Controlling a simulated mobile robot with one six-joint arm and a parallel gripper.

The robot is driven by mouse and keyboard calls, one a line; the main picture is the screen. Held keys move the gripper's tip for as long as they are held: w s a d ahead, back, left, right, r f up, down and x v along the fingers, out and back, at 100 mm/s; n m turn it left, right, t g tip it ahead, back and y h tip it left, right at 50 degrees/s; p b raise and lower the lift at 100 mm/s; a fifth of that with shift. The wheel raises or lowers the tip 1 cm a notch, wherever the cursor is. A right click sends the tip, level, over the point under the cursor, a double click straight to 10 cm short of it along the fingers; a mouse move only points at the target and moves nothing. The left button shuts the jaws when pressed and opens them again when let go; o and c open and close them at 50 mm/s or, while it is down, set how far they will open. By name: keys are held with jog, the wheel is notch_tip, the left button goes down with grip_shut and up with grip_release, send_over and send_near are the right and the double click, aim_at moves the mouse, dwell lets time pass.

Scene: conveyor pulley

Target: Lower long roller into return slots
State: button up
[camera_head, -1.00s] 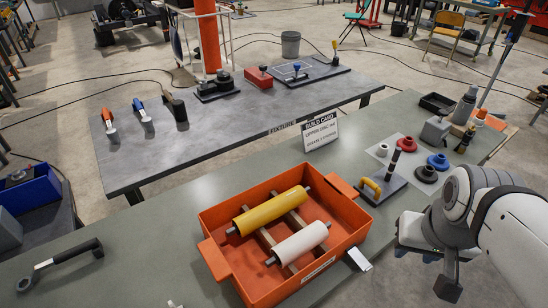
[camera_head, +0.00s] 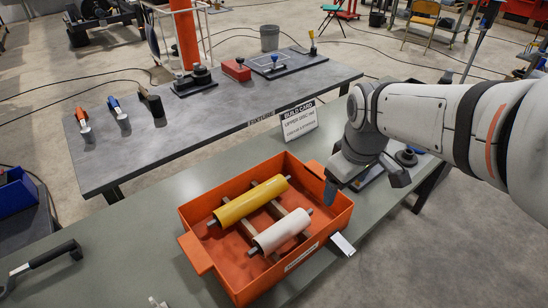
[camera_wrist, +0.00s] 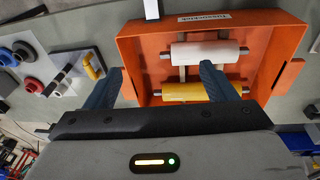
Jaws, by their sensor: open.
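A yellow roller (camera_head: 254,201) and a white roller (camera_head: 282,231) lie side by side across wooden rails in an orange tray (camera_head: 196,252). The yellow one looks a little longer. In the wrist view, the white roller (camera_wrist: 190,52) is whole, while one finger partly covers the yellow roller (camera_wrist: 185,92). My gripper (camera_head: 362,186) is open and empty, above the tray's right end, apart from both rollers. Its two fingers also show spread in the wrist view (camera_wrist: 160,78). I cannot make out any return slots in these views.
The tray stands on a green-grey bench (camera_head: 130,262). A wrench (camera_head: 42,262) lies at the left. A dark table (camera_head: 215,122) with several tools is behind.

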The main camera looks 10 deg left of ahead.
jog(key=w+a+f+n+g+b, duration=0.1)
jog(key=w+a+f+n, duration=0.25)
jog(key=a+n, duration=0.2)
jog(key=w+a+f+n+b, duration=0.1)
jog(key=w+a+f+n, duration=0.25)
jog(key=w+a, duration=0.2)
jog(key=n+g+b, duration=0.1)
jog(key=n+b, duration=0.1)
jog(key=n, duration=0.7)
send_over(251, 194)
jog(key=w, duration=0.1)
jog(key=f, duration=0.7)
jog(key=shift+d+f, duration=0.25)
jog(key=shift+f, duration=0.05)
jog(key=shift+a+f, duration=0.15)
jog(key=shift+f, duration=0.2)
jog(key=f, duration=0.4)
jog(key=s+f+p, duration=0.1)
jog(key=f, duration=0.1)
jog(key=shift+f, duration=0.6)
grip_shut()
